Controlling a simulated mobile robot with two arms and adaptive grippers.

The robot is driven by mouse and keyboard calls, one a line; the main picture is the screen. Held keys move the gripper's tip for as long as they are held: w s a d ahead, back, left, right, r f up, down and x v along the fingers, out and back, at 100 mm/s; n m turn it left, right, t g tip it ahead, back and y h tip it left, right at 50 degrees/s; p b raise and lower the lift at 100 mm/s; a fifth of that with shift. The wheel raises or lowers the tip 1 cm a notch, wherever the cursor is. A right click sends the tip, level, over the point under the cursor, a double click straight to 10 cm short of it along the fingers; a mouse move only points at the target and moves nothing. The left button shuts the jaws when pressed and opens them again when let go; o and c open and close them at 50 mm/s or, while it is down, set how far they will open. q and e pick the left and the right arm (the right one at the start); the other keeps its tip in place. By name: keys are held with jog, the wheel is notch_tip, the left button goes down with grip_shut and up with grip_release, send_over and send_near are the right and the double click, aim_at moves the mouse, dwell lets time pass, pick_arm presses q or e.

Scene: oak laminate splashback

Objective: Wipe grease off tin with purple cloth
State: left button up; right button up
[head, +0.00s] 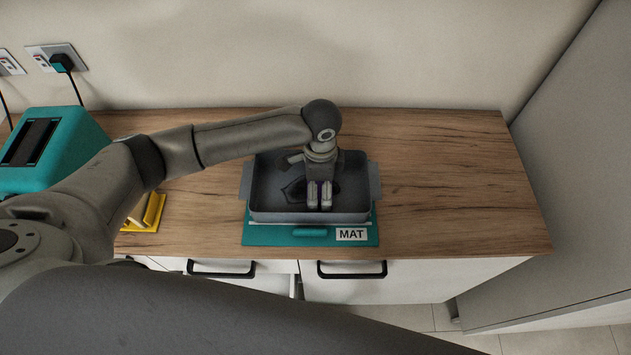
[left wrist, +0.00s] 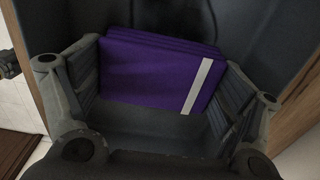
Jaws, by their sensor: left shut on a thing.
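The tin (head: 350,203) is a dark grey rectangular pan with side handles, standing on the teal mat (head: 262,238) labelled MAT. A dark patch of grease (head: 294,190) shows on its inside floor. My left gripper (head: 319,204) reaches down inside the tin. The left wrist view shows the folded purple cloth (left wrist: 150,70), with a pale stripe, between the fingers of the left gripper (left wrist: 165,90), which is shut on it. Below the cloth the tin floor and wall show dark. My right gripper is not in view.
A teal toaster-like appliance (head: 55,150) stands at the left. A yellow object (head: 147,212) lies in front of it, partly behind my arm. The worktop (head: 450,180) right of the tin is clear. A tall grey panel (head: 585,150) stands at the right.

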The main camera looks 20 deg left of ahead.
aim_at(337, 191)
pick_arm(q)
jog(key=shift+w+d+f, duration=0.1)
jog(key=shift+w+d, duration=0.15)
jog(key=shift+d, duration=0.75)
jog(key=shift+d, duration=0.1)
jog(key=shift+w+d+p, duration=0.2)
jog(key=shift+d+p, duration=0.15)
jog(key=shift+d, duration=0.3)
jog(key=shift+w+d, duration=0.1)
jog(key=shift+d, duration=0.1)
jog(key=shift+d, duration=0.1)
